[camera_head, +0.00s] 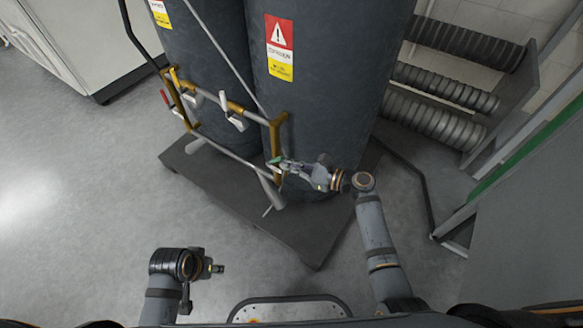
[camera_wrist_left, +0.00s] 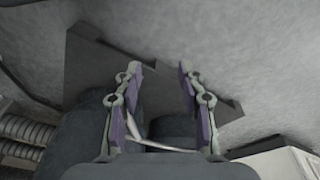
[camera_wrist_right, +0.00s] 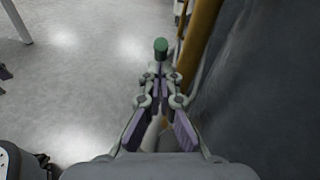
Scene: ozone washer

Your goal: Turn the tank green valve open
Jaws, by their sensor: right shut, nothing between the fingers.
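The green valve handle (camera_head: 275,160) is on the front pipework of the right-hand dark tank (camera_head: 310,120). In the right wrist view the green valve handle (camera_wrist_right: 161,46) shows its round end just beyond my fingertips. My right gripper (camera_head: 286,164) is beside the handle, at the right end of the pipework. In the right wrist view my right gripper (camera_wrist_right: 159,82) has its fingertips together with nothing between them. I cannot tell whether they touch the handle. My left gripper (camera_head: 220,268) is low, away from the tanks; in the left wrist view (camera_wrist_left: 160,67) its fingers are apart and empty.
A red handle (camera_head: 164,97) is at the pipework's left end. A yellow bracket (camera_head: 277,135) stands close to my right gripper, and the tank wall is near it. The tanks stand on a dark base plate (camera_head: 310,245). Corrugated pipes (camera_head: 430,120) are at the right. Floor at left is clear.

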